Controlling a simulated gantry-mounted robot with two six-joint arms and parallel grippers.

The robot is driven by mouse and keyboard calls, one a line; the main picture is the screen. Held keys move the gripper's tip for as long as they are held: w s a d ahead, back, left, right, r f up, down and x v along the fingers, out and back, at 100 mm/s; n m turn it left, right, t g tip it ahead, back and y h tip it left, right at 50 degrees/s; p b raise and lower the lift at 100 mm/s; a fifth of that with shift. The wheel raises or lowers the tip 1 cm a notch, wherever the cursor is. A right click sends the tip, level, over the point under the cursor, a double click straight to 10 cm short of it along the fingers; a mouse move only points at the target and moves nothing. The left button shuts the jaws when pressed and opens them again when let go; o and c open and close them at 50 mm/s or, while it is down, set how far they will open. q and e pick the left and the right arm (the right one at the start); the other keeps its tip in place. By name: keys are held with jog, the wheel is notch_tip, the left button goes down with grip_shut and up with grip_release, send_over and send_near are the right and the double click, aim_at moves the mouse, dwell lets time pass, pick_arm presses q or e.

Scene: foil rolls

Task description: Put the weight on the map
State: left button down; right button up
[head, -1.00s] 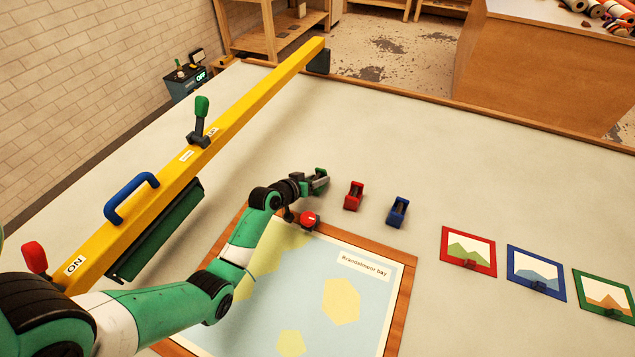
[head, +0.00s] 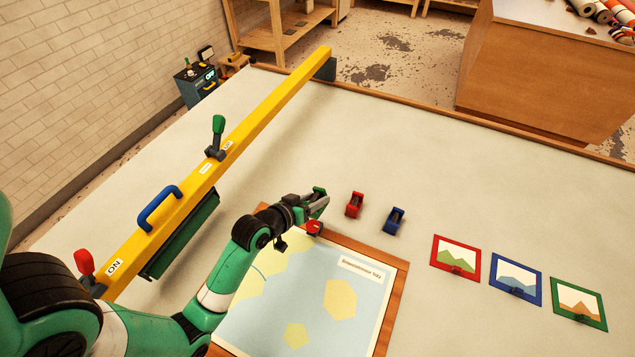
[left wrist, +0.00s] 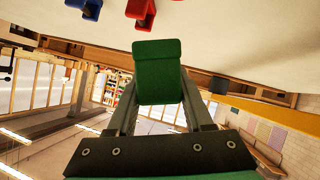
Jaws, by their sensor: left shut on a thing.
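My left gripper (head: 312,204) is shut on a green weight (head: 319,192), just beyond the map's top edge. In the left wrist view the green weight (left wrist: 158,75) fills the space between the two fingers. I cannot tell how far it is off the table. The map (head: 310,290) is pale blue with yellow patches in a wooden frame, and my left arm covers part of it. A red round piece (head: 314,227) sits at the frame's far edge, just below the gripper. My right gripper is not in view.
A small red block (head: 354,205) and a blue block (head: 394,220) stand right of the gripper. Three framed pictures, red (head: 456,257), blue (head: 515,280) and green (head: 578,304), lie at right. A yellow beam (head: 190,195) with handles runs along the left.

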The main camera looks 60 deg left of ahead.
pick_arm(q)
jog(key=shift+s+d+r, duration=0.25)
jog(key=shift+d+r, duration=0.05)
jog(key=shift+d, duration=0.2)
